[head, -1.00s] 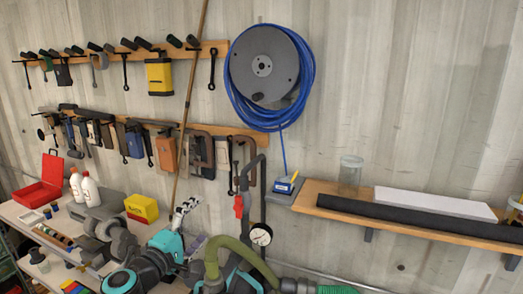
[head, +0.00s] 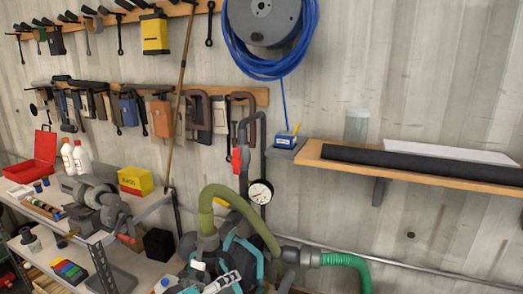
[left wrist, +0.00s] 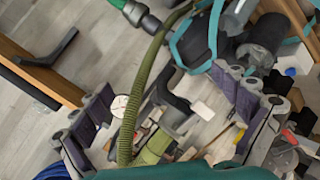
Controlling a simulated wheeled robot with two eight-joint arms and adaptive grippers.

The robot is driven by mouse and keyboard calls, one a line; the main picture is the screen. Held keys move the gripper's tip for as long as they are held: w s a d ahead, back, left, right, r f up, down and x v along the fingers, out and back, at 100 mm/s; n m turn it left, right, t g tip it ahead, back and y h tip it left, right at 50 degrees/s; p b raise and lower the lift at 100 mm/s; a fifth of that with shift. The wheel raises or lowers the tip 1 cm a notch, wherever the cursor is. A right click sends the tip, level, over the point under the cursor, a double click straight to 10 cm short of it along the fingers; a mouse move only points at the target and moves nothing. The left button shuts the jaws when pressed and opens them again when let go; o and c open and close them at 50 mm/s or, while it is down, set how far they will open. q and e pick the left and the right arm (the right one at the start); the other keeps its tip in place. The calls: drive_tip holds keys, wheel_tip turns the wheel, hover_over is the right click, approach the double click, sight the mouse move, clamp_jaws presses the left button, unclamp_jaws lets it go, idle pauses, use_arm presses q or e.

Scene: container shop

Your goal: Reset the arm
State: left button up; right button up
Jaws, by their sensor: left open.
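My left arm shows at the bottom middle of the head view, with grey and teal links. My left gripper (head: 222,283) is low there, in front of the olive hose, and partly cut off by the frame edge. In the left wrist view my left gripper (left wrist: 166,100) has its two purple-grey fingers wide apart, with nothing held between them. An olive hose (left wrist: 139,100) runs behind the gap between the fingers. My right gripper is not in view.
A workbench at left carries a red toolbox (head: 32,170), white bottles, a yellow box (head: 135,181) and a grinder. A pressure gauge (head: 260,192) and green hose (head: 345,262) are near my arm.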

use_arm(q)
drive_tip(key=s+a+f+m+g+y+b, duration=0.1)
drive_tip(key=s+f+b, duration=0.3)
drive_tip(key=f, duration=0.5)
drive_tip(key=s+a+f+m+g+y+b, duration=0.1)
drive_tip(key=s+a+f+m+y+b, duration=0.1)
drive_tip(key=f+b, duration=0.4)
drive_tip(key=s+a+f+m+g+y+b, duration=0.1)
drive_tip(key=s+f+b, duration=0.5)
drive_tip(key=f, duration=0.8)
drive_tip(key=a+m+y, duration=0.1)
drive_tip(key=a+y, duration=0.1)
drive_tip(key=a, duration=0.1)
drive_tip(key=shift+s+a+g, duration=0.25)
drive_tip(key=shift+a+g, duration=0.05)
drive_tip(key=shift+f, duration=0.1)
